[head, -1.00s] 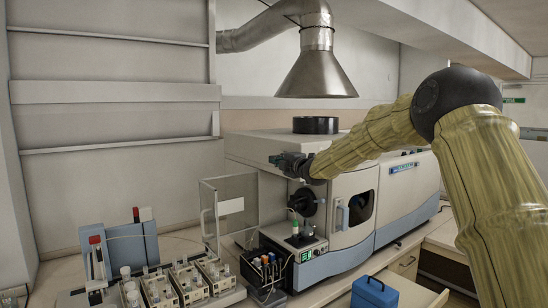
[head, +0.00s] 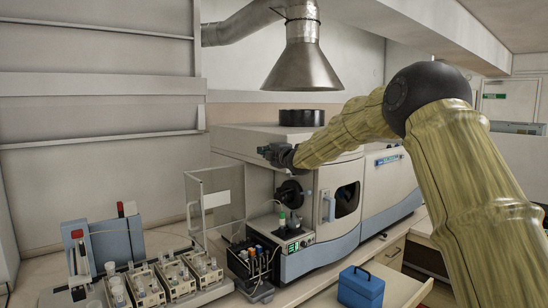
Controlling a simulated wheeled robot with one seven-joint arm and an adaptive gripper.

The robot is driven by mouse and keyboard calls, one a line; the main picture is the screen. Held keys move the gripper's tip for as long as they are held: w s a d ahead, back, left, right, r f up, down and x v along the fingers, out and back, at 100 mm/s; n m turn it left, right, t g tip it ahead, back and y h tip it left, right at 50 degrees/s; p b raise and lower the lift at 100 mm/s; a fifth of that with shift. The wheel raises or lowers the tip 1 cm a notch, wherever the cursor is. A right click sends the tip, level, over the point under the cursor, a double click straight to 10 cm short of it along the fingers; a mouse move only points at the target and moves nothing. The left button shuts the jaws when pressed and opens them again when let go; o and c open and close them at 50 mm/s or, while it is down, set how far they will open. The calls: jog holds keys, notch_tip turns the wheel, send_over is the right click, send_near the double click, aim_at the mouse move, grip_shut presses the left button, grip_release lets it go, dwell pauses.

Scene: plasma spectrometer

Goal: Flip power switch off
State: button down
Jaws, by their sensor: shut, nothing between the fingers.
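The plasma spectrometer (head: 386,192) is a large grey and blue-trimmed instrument on the bench. I cannot make out a power switch on it in this view. My gripper (head: 264,150) is dark and shut, with nothing in it. It appears in front of the upper left part of the instrument, above the open sample compartment. Whether it touches the housing cannot be told. My arm reaches in from the right and hides part of the instrument's front and top.
A clear door (head: 215,203) stands open at the instrument's left. A small pump unit (head: 297,246) and a rack of bottles (head: 250,262) sit below. A blue box (head: 360,287) is at the front. An exhaust hood (head: 302,68) hangs above. Sample trays (head: 148,287) fill the left bench.

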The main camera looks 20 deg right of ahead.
jog(key=shift+d, duration=0.1)
jog(key=s+a+b, duration=0.4)
jog(key=s+b, duration=0.3)
jog(key=s, duration=0.4)
jog(key=shift+a, duration=0.15)
dwell(0.4)
